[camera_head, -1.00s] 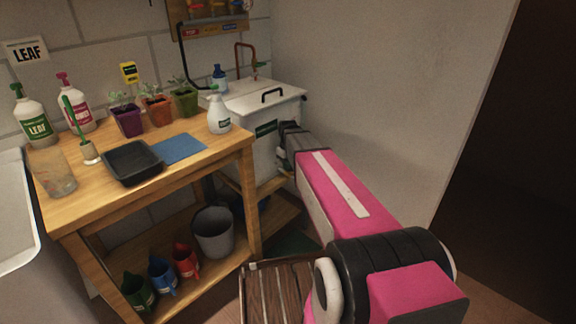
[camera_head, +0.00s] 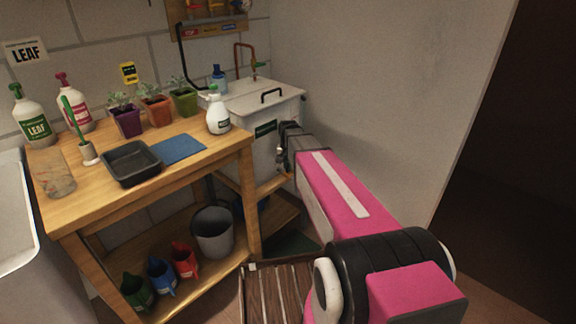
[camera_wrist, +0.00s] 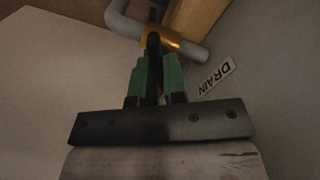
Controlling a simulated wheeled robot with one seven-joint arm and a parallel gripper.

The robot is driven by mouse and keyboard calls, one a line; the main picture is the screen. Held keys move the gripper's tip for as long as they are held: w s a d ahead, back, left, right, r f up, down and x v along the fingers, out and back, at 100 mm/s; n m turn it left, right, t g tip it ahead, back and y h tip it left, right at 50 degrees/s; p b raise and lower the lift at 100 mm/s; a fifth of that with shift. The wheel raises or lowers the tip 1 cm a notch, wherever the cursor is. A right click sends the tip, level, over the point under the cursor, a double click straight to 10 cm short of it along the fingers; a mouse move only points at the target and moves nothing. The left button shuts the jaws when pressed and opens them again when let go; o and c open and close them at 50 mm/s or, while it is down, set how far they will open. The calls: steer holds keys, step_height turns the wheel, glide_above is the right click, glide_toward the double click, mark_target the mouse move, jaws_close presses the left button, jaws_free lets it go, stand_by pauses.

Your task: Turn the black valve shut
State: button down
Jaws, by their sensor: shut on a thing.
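In the wrist view the black valve (camera_wrist: 153,41) is a narrow dark handle in front of a brass fitting (camera_wrist: 172,38) on a grey pipe (camera_wrist: 190,51). My gripper (camera_wrist: 154,66) has two green fingers, one on each side of the handle, shut on it. The handle looks roughly in line with the fingers. A white label reading DRAIN (camera_wrist: 217,78) is beside it, on the right. In the head view my arm reaches to the front of the white tank (camera_head: 262,105); the valve and my fingertips are hidden there.
A wooden bench (camera_head: 208,165) with seedling pots, bottles and a black tray (camera_head: 131,163) stands left of my arm. A grey bucket (camera_head: 213,232) and several small coloured cans are on its lower shelf. A bare wall (camera_head: 390,90) is close on the right.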

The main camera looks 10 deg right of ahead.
steer(key=m, duration=0.6)
steer(key=shift+s+d, duration=0.1)
steer(key=shift+d, duration=0.05)
steer(key=shift+m, duration=0.4)
steer(key=c, duration=1.2)
jaws_free()
steer(key=shift+r, duration=0.15)
step_height(320, 180, up, 11)
steer(key=shift+f, duration=0.2)
steer(key=s+f+n, duration=0.3)
steer(key=s+f, duration=0.1)
steer(key=s, duration=0.3)
steer(key=s+f+n, duration=0.4)
steer(key=s, duration=0.3)
steer(key=s+f+n, duration=0.4)
steer(key=s+f, duration=0.1)
steer(key=s, duration=0.3)
